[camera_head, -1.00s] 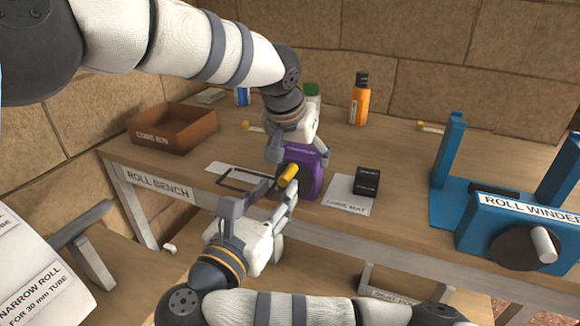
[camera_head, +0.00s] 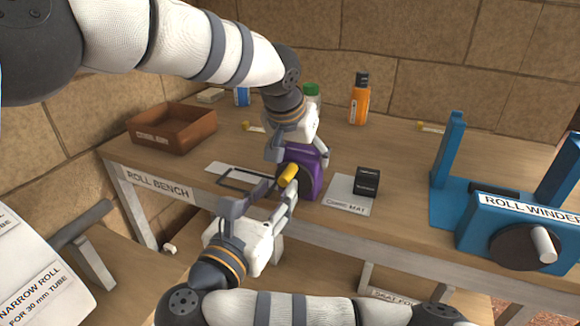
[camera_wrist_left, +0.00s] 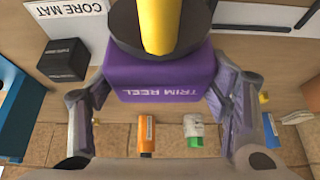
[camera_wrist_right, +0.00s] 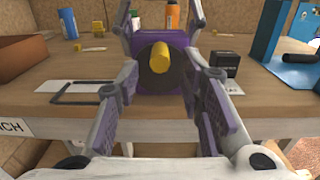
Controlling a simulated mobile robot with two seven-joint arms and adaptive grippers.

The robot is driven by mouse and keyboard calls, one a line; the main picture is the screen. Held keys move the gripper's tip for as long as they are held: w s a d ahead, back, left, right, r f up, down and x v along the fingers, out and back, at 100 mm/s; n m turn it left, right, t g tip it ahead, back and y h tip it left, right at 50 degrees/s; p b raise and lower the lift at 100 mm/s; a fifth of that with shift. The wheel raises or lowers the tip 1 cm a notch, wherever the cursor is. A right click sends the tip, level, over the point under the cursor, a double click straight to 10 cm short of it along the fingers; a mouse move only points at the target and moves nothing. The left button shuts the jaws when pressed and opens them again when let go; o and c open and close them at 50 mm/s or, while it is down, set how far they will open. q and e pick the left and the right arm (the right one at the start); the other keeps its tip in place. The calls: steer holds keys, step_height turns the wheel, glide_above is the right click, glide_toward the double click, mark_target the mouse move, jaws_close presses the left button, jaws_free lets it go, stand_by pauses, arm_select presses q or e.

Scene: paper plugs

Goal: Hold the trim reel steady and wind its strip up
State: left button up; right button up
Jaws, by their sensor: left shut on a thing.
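The purple trim reel (camera_head: 312,176) stands upright near the front edge of the roll bench. Its label reads "TRIM REEL" in the left wrist view (camera_wrist_left: 160,92). My left gripper (camera_head: 298,153) is shut on it from above and behind, one finger on each side. A yellow crank knob (camera_wrist_right: 160,58) sticks out from the dark round disc on the reel's front. My right gripper (camera_wrist_right: 160,74) is open in front of the reel, with its fingers apart on either side of the knob's line. I cannot make out the strip clearly.
A core mat (camera_head: 345,196) with a black block (camera_head: 367,182) lies right of the reel. A dark frame (camera_head: 243,180) lies left. A brown bin (camera_head: 172,128), an orange bottle (camera_head: 360,103) and a green-capped bottle (camera_head: 312,92) stand behind. The blue roll winder (camera_head: 510,235) is at right.

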mark_target(283, 183)
steer(key=shift+x, duration=2.05)
steer(key=c, duration=0.7)
steer(key=o, duration=0.4)
steer(key=shift+c, duration=0.2)
